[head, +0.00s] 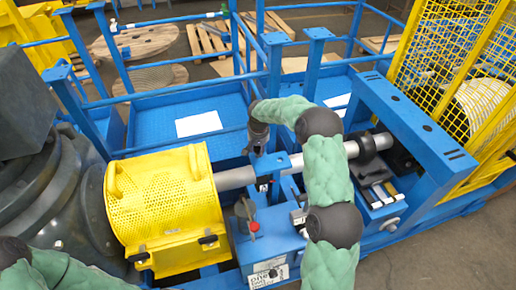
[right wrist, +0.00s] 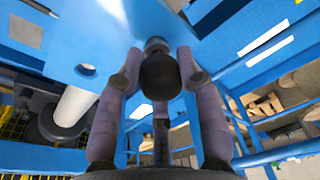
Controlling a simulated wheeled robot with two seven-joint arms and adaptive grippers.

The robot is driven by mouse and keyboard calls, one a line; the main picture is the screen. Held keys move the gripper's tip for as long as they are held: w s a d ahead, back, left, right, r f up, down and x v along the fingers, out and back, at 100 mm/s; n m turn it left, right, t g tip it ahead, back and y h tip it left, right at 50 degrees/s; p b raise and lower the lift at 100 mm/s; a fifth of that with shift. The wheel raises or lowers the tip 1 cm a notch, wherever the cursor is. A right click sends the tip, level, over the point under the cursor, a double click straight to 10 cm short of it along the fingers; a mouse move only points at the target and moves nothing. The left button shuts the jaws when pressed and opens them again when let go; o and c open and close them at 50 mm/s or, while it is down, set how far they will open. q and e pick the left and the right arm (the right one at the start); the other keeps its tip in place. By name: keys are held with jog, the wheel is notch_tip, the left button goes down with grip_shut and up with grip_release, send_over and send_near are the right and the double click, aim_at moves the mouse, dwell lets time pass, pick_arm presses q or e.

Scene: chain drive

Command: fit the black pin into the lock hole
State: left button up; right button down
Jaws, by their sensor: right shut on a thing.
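The black pin (right wrist: 160,76) shows in the right wrist view as a dark rounded knob with a grey end pointing at a blue plate (right wrist: 215,25). My right gripper (right wrist: 159,68) is shut on the pin, with its fingers around the knob. I cannot tell whether the pin's end is in a hole or only close to the plate. A round hole (right wrist: 85,70) shows in the blue plate left of the pin. In the head view, my right gripper (head: 259,145) points down just above a blue bracket (head: 270,165) by the grey shaft. My left gripper is out of view.
The grey shaft (head: 235,178) runs from the perforated yellow guard (head: 165,200) to a black bearing (head: 370,145). A blue box with a red button (head: 254,226) stands below the gripper. Blue posts and rails (head: 274,75) stand close behind.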

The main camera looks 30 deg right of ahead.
jog(key=shift+f, duration=0.45)
jog(key=c, duration=0.7)
grip_release()
jog(key=shift+r, duration=0.1)
jog(key=r, duration=0.4)
jog(key=s+r, duration=0.1)
jog(key=r, duration=0.6)
jog(key=shift+s+a+r, duration=0.35)
jog(key=shift+s+a, duration=0.05)
